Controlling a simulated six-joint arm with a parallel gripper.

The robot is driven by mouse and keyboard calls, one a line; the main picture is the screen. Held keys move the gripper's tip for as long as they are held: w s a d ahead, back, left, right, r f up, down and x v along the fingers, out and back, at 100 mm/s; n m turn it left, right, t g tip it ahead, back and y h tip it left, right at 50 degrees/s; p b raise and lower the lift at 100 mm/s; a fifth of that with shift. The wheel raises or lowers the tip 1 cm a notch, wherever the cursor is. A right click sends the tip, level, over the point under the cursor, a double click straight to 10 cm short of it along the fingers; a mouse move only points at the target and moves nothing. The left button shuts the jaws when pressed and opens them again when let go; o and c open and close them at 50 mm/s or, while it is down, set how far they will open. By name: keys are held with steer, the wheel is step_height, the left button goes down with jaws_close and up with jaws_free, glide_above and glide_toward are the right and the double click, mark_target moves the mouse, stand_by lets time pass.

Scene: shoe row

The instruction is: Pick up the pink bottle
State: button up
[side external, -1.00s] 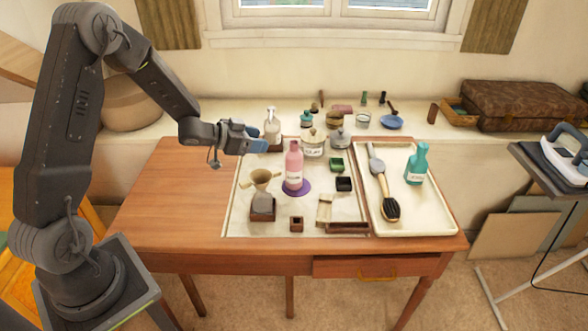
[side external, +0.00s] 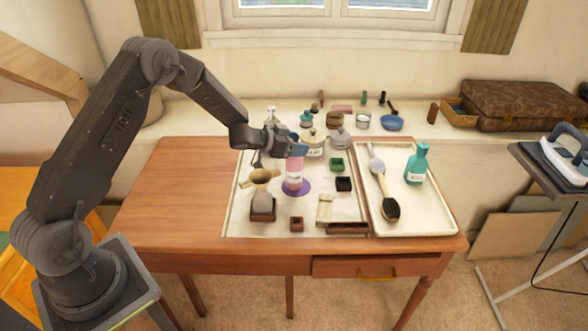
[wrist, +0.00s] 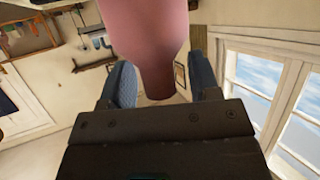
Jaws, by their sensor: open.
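The pink bottle (side external: 294,180) stands upright on a purple disc (side external: 303,189) on the tray mat. My gripper (side external: 297,150) is at the bottle's upper part in the side view and hides its neck and top. In the wrist view the pink bottle (wrist: 150,30) fills the space between the two blue fingers of my gripper (wrist: 159,68). The fingers are open, one on each side of the bottle. Gaps show beside its narrow end, and I see no clear contact.
A funnel stand (side external: 262,180) is left of the bottle. A black box (side external: 344,184) and a green box (side external: 338,164) are to its right. A white tray (side external: 436,215) holds a teal bottle (side external: 417,165) and a brush (side external: 390,208). Jars crowd behind. The left tabletop (side external: 185,190) is clear.

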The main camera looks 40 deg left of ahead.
steer(key=shift+w+d+f, duration=0.15)
steer(key=shift+w+f, duration=0.05)
steer(key=shift+w, duration=0.25)
steer(key=shift+f, duration=0.1)
jaws_close()
